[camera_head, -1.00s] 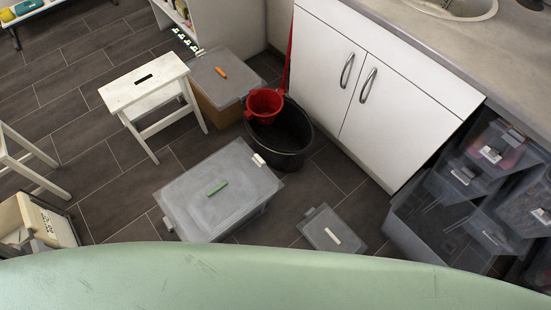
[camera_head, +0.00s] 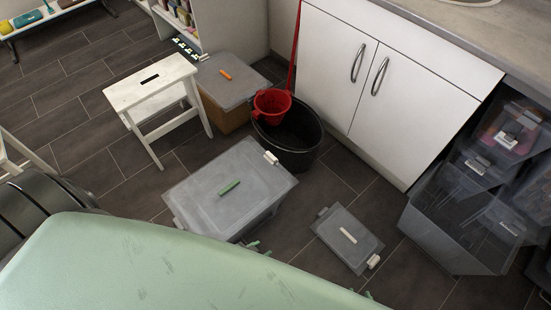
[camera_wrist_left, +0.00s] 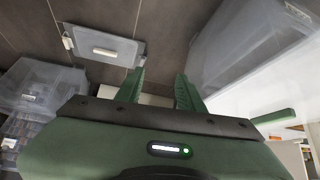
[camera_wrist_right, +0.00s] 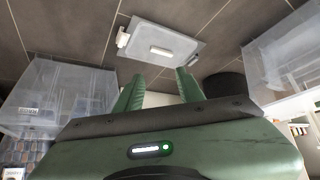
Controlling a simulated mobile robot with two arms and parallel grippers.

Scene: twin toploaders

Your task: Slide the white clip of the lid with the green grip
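The grey lid with the green grip (camera_head: 228,187) lies on a translucent box (camera_head: 250,222) on the floor, in the middle of the head view. Its white clip (camera_head: 271,157) sits at the lid's far right edge. The green grip also shows in the left wrist view (camera_wrist_left: 272,117). My left gripper (camera_head: 258,249) shows only its green fingertips beside the box's near side; the clip is apart from it. In the left wrist view its fingers (camera_wrist_left: 160,88) are apart and empty. My right gripper (camera_wrist_right: 158,88) is also open and empty; the head view mostly hides it behind my body.
A smaller grey lid with a white grip (camera_head: 347,236) and clip lies to the right. Behind stand a black tub (camera_head: 290,140) with a red bucket (camera_head: 272,102), an orange-grip box (camera_head: 225,80) and a white stool (camera_head: 150,85). Clear bins (camera_head: 455,235) stand right.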

